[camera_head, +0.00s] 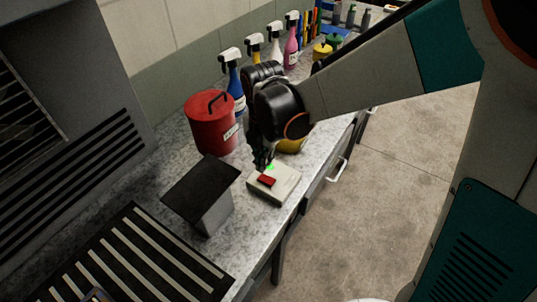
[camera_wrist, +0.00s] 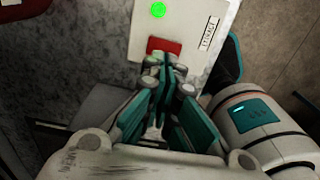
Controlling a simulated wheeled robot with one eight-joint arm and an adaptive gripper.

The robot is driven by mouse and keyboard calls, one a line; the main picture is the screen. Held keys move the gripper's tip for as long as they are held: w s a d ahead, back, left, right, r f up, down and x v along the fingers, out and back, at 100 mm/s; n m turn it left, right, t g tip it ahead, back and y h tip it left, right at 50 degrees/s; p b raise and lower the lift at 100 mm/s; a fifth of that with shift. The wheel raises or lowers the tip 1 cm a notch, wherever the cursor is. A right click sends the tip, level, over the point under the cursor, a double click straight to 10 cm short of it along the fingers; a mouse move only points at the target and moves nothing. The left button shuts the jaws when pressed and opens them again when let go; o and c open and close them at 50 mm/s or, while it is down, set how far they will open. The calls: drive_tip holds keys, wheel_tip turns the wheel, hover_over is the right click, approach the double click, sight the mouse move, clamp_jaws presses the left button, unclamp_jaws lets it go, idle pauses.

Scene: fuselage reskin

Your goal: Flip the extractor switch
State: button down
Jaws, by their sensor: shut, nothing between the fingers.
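The extractor switch is a cream box (camera_head: 283,184) on the grey speckled bench, near its front edge. It has a red rocker (camera_head: 267,181) and a lit green lamp (camera_head: 270,167). In the wrist view the red rocker (camera_wrist: 164,46) lies just beyond my fingertips, with the green lamp (camera_wrist: 158,10) above it and a printed label on the box (camera_wrist: 195,62). My gripper (camera_head: 262,165) is shut and empty, pointing down close over the box. In the wrist view my gripper (camera_wrist: 170,62) overlaps the lower edge of the rocker; I cannot tell whether it touches.
A red lidded can (camera_head: 211,125) stands behind the switch box, with several spray bottles (camera_head: 233,80) beyond. A dark-topped block (camera_head: 203,190) stands just left of the box. A slatted grille (camera_head: 135,255) lies at the front left. The floor to the right is clear.

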wheel_tip(320, 180, up, 8)
drive_tip(key=a+p, duration=0.1)
drive_tip(key=p, duration=0.3)
drive_tip(key=shift+w+a+p, duration=0.2)
drive_tip(key=shift+w+p, duration=0.1)
drive_tip(key=shift+f, duration=0.1)
